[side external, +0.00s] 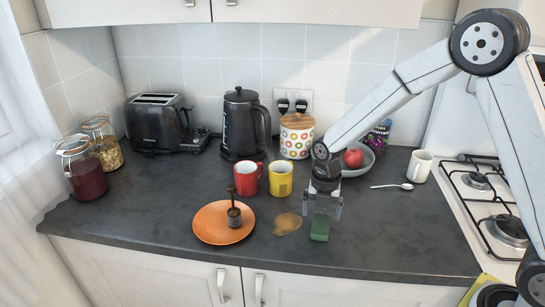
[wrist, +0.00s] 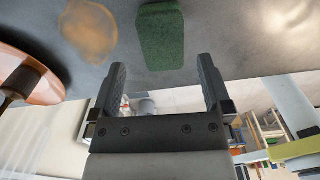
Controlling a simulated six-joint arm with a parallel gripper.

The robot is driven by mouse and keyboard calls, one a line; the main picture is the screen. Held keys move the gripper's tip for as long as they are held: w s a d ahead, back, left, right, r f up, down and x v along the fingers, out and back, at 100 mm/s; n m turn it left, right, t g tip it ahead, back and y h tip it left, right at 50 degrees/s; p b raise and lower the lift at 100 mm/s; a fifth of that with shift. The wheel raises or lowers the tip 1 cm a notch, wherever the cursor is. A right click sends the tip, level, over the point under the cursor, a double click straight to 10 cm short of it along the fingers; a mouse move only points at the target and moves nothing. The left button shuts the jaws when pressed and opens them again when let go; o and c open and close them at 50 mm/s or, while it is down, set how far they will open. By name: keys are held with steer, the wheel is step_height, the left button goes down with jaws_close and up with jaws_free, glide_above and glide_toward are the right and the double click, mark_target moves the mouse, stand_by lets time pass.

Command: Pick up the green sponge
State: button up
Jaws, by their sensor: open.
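The green sponge (side external: 320,227) lies on the dark counter near its front edge, to the right of a brown stain. In the wrist view the sponge (wrist: 161,36) is at the top centre, just beyond the fingertips. My gripper (side external: 322,212) is open and empty, pointing down just above and behind the sponge in the side view. In the wrist view its two fingers (wrist: 160,68) are spread apart, with the sponge roughly in line with the gap between them. I cannot tell the exact height of the fingertips above the counter.
An orange plate (side external: 208,228) with a dark-handled brush-like item (side external: 234,212) stands left of a brown stain (side external: 287,223). Red (side external: 247,178) and yellow (side external: 280,178) mugs stand behind. A bowl with fruit (side external: 357,160) and a spoon (side external: 392,186) lie behind right. Counter right of the sponge is clear.

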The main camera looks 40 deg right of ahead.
mark_target(321, 222)
steer(key=shift+d+f, duration=0.15)
steer(key=shift+f, duration=2.15)
steer(key=c, duration=1.2)
